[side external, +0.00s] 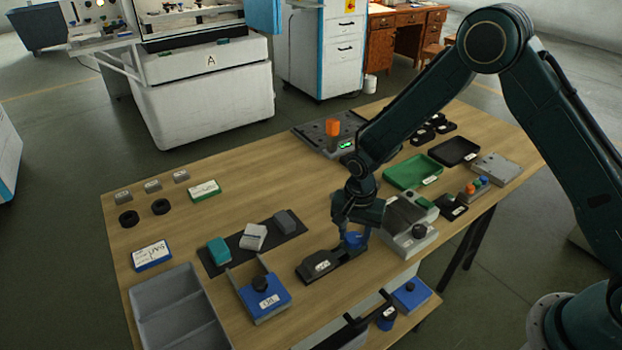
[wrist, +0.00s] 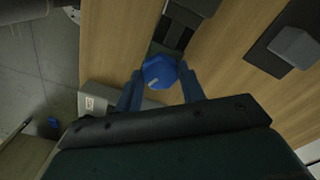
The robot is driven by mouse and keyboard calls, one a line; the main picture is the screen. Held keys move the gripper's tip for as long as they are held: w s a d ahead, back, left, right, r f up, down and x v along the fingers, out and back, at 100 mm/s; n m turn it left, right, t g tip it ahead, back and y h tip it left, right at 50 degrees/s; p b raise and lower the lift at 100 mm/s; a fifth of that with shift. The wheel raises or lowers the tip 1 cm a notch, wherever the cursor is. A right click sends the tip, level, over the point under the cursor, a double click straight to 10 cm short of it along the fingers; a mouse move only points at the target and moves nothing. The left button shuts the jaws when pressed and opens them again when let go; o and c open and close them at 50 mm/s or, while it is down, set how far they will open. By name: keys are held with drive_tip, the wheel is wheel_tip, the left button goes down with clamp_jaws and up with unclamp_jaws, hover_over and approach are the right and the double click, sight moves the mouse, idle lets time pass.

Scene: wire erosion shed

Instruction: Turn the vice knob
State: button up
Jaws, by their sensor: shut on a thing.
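The vice (side external: 322,265) is a small black block with a white label, lying on the wooden table near its front edge. Its blue knob (side external: 353,240) is at the vice's right end. My gripper (side external: 352,226) points down over the knob, with its fingers on either side of it. In the wrist view the blue faceted knob (wrist: 159,72) with a pale mark sits between the fingertips of my gripper (wrist: 160,80), which is shut on it. The vice's dark body (wrist: 178,34) shows beyond the knob, partly cut off by the frame edge.
A grey device with a black knob (side external: 418,231) stands close to the right of my gripper. A blue box with a black knob (side external: 264,297) is left of the vice. A black mat (side external: 215,264) with several blocks lies behind. Bare wood (side external: 260,195) lies farther back.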

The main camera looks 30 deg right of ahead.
drive_tip(key=n, duration=0.5)
drive_tip(key=shift+n, duration=0.4)
drive_tip(key=n, duration=1.1)
drive_tip(key=shift+n, duration=0.4)
drive_tip(key=n, duration=0.5)
drive_tip(key=shift+n, duration=0.4)
drive_tip(key=o, duration=1)
drive_tip(key=shift+c, duration=0.2)
